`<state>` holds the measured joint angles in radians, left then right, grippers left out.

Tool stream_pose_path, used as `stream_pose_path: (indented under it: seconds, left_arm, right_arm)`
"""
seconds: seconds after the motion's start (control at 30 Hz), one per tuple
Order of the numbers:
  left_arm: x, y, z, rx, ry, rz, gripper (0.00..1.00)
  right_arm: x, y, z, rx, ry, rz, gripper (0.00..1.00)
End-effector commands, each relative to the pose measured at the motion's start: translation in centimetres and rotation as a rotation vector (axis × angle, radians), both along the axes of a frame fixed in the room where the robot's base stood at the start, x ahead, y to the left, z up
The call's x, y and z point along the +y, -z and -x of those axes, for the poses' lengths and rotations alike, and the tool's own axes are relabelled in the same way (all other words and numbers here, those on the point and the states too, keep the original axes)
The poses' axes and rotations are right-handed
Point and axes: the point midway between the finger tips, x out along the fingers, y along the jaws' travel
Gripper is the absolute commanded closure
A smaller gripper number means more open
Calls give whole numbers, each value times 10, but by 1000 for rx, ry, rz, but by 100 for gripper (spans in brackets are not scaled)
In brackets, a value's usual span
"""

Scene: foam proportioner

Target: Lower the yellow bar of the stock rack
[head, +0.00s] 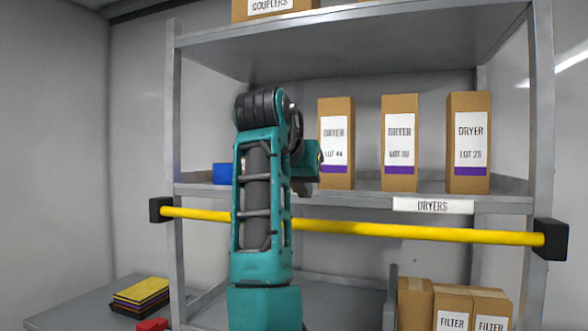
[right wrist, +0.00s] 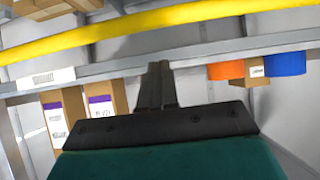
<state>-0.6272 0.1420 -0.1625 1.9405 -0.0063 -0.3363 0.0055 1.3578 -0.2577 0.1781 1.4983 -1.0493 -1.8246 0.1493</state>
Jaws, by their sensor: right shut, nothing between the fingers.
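The yellow bar (head: 400,231) runs across the front of the stock rack (head: 542,120), a little below the middle shelf's edge. Its ends sit in a black left bracket (head: 161,209) and a black right bracket (head: 550,239). My right arm stands in front of the bar and hides part of it. In the right wrist view, which appears upside down, the bar (right wrist: 130,25) crosses the top of the picture. My right gripper (right wrist: 157,72) is shut and empty there, its fingertips apart from the bar in the picture. The head view hides its fingers. My left gripper is out of view.
Several dryer boxes (head: 399,142) and a blue item (head: 222,173) stand on the middle shelf behind the bar. An orange item (right wrist: 226,70) shows in the wrist view. Filter boxes (head: 453,305) stand below. A side table (head: 75,316) with stacked yellow-topped items is at left.

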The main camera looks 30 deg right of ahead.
Motion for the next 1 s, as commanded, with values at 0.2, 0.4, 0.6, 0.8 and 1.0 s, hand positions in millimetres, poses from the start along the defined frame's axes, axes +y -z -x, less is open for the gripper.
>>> stream_pose_path:
  seconds: [0.2, 0.4, 0.6, 0.8, 1.0]
  left_arm:
    - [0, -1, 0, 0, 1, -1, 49]
    - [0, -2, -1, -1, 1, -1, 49]
    - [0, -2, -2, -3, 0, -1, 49]
    - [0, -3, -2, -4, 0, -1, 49]
    - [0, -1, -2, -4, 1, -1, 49]
  right_arm:
    - [-8, 32, -7, 2, 0, 0, 100]
    - [-10, 42, -8, 0, 0, 0, 100]
    - [-10, 43, -9, 0, 0, 0, 100]
    - [-10, 44, -9, 1, -1, 1, 100]
    - [-17, 50, -8, 1, 2, 1, 100]
